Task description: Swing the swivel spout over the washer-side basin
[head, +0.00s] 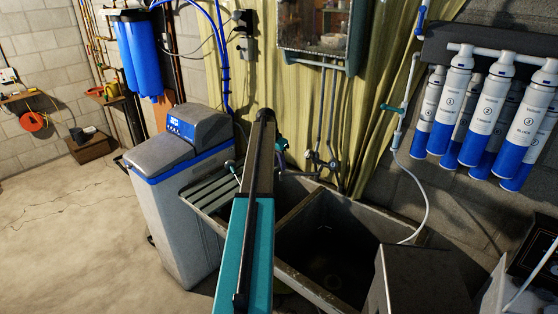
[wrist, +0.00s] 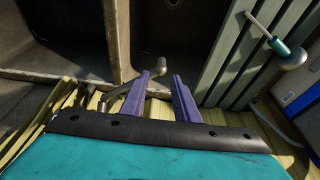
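The swivel spout (wrist: 130,91) is a bent grey metal tube in the wrist view. It runs from the back of the sink past my left finger. Its rounded end shows just beyond the gap between my fingertips, near the sink's divider. My gripper (wrist: 161,75) has two purple fingers standing apart, with the spout close to the left one; I cannot tell whether they touch. The sink's right basin (head: 328,252) is dark and open in the head view. The other basin (wrist: 190,22) shows at the top of the wrist view.
A slatted drainboard (head: 208,194) covers part of the sink's left side, with a teal-handled item (wrist: 281,46) over it. A grey softener (head: 185,200) stands left. A metal box (head: 425,282) stands at front right. Filter cartridges (head: 478,115) hang on the right wall.

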